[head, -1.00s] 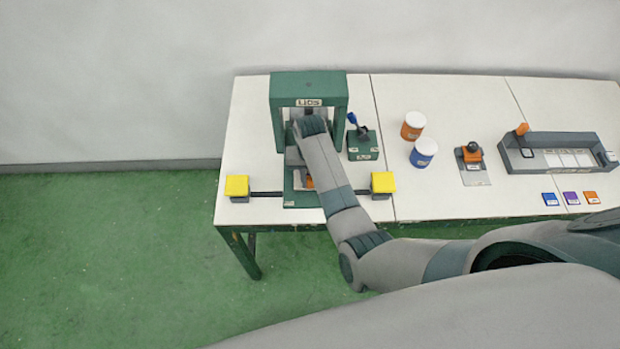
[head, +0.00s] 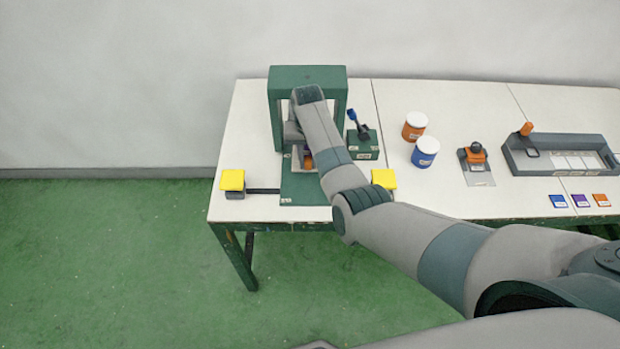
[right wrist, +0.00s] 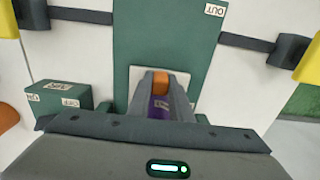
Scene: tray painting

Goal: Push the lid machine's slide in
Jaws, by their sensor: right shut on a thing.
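The lid machine (head: 307,78) is a green arch at the back left of the table with a green base plate (head: 300,190) reaching toward the front. Its slide (head: 297,163) is a pale grey carriage on that plate, at the arch opening. It also shows in the right wrist view (right wrist: 134,75). My right gripper (right wrist: 160,84) is shut on the slide's orange handle (right wrist: 160,88), with a purple labelled piece (right wrist: 160,106) between the fingers. In the head view my right arm hides much of the slide and the arch's inside. My left gripper is not in view.
Yellow blocks stand left (head: 232,180) and right (head: 384,179) of the plate on dark bars. A green lever box (head: 363,150) sits right of the machine. Orange (head: 414,126) and blue (head: 425,151) cans stand farther right. The plate's front part is clear.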

